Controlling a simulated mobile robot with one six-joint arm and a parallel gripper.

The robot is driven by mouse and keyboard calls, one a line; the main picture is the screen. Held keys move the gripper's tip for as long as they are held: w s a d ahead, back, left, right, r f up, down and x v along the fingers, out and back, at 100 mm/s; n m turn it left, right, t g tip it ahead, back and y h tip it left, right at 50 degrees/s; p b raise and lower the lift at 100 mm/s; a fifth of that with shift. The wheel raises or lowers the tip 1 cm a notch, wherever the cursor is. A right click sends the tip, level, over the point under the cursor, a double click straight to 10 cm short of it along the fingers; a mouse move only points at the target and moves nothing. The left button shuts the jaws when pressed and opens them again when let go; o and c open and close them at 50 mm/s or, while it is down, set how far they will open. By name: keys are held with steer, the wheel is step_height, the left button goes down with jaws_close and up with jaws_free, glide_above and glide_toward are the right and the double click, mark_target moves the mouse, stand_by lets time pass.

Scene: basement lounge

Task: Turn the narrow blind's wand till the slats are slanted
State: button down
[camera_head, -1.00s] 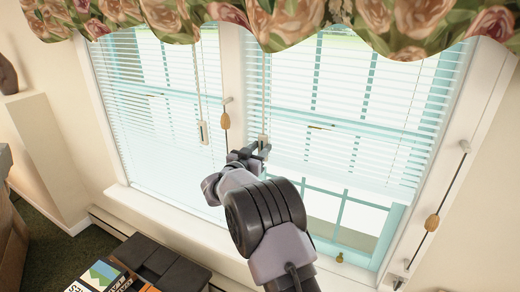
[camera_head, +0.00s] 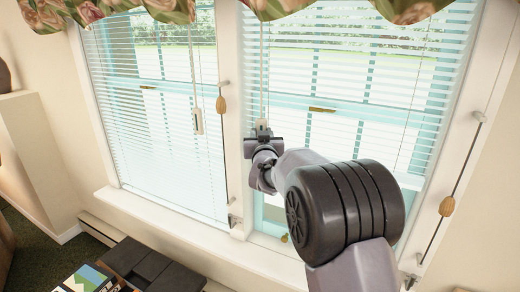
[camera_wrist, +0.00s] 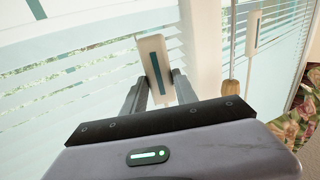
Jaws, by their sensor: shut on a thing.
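Two white blinds hang side by side: a left blind (camera_head: 150,130) and a right blind (camera_head: 350,80). I cannot tell for sure which is called narrow. The right blind's wand (camera_head: 263,80) hangs near its left edge and ends in a pale handle (camera_head: 262,123). My gripper (camera_head: 263,138) is shut on this handle, which shows between the fingers in the wrist view (camera_wrist: 153,58), with a teal stripe. The left blind's wand handle (camera_head: 198,121) hangs free. Slats on both blinds let the outside show through in thin bands.
Wooden cord tassels hang by the centre post (camera_head: 221,105) and at the right frame (camera_head: 447,207). A white sill (camera_head: 180,222) runs below. A dark box (camera_head: 150,265) stands at the lower left. A floral valance (camera_head: 110,8) hangs above.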

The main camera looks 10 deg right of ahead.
steer(key=shift+d+f+n+y+b, duration=0.1)
steer(key=shift+f+n+y+b, duration=0.1)
steer(key=shift+n+y+b, duration=0.55)
steer(key=shift+r+b, duration=0.15)
steer(key=shift+b, duration=0.3)
steer(key=c, duration=1)
jaws_free()
steer(key=shift+o, duration=0.2)
steer(key=s+p, duration=0.1)
steer(key=s, duration=1.6)
steer(key=shift+s, duration=0.2)
steer(key=shift+s, duration=0.1)
